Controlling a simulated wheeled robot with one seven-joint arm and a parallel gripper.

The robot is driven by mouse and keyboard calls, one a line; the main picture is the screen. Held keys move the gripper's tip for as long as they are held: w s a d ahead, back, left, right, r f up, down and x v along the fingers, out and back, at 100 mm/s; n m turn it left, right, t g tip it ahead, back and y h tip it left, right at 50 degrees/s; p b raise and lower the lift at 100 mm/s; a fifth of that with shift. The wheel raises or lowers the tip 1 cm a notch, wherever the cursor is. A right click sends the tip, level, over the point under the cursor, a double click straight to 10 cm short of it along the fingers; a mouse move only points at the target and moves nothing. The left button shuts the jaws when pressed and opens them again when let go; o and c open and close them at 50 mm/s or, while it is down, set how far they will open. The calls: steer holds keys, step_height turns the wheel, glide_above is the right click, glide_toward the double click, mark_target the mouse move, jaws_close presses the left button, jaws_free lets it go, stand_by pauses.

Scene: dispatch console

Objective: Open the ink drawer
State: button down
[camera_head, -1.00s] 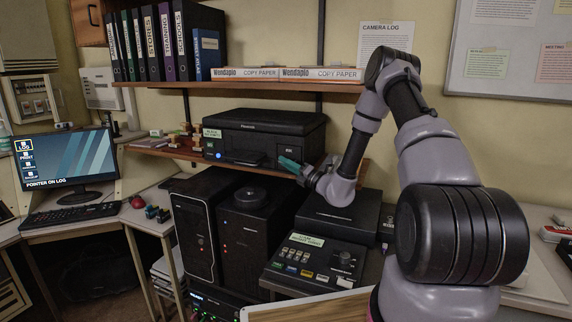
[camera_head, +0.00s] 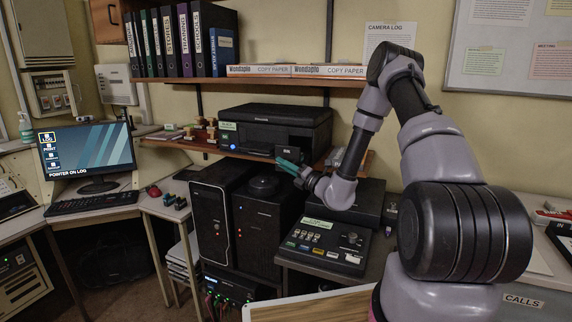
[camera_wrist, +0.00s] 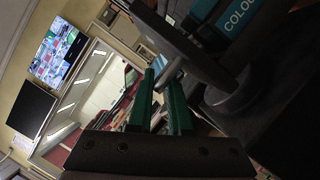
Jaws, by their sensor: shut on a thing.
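The black printer (camera_head: 262,118) stands on the lower shelf. The ink drawer (camera_head: 296,140) is at the right of its front, its dark front panel standing out from the printer body. My gripper (camera_head: 284,160) is just below this panel, its green fingers toward the printer. In the wrist view my gripper (camera_wrist: 166,72) has its fingers closed around a small grey part by the drawer's dark front plate (camera_wrist: 190,52). Blue cartridges (camera_wrist: 243,18) marked "COLOU" show behind the plate. The grip itself is partly hidden in the head view.
Two black tower units (camera_head: 212,225) stand below the shelf. A control panel (camera_head: 325,243) lies under my arm. Stamps (camera_head: 205,130) sit left of the printer. Binders (camera_head: 180,40) and paper packs (camera_head: 295,70) are on the upper shelf.

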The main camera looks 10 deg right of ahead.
steer(key=shift+s+a+r, duration=0.35)
steer(key=shift+s+a, duration=0.2)
steer(key=shift+a, duration=0.15)
steer(key=c, duration=0.9)
jaws_free()
steer(key=shift+c, duration=0.2)
steer(key=shift+s+f, duration=0.1)
steer(key=shift+f, duration=0.1)
steer(key=v, duration=1)
steer(key=shift+s+d, duration=0.25)
steer(key=shift+d, duration=0.05)
steer(key=shift+f, duration=0.15)
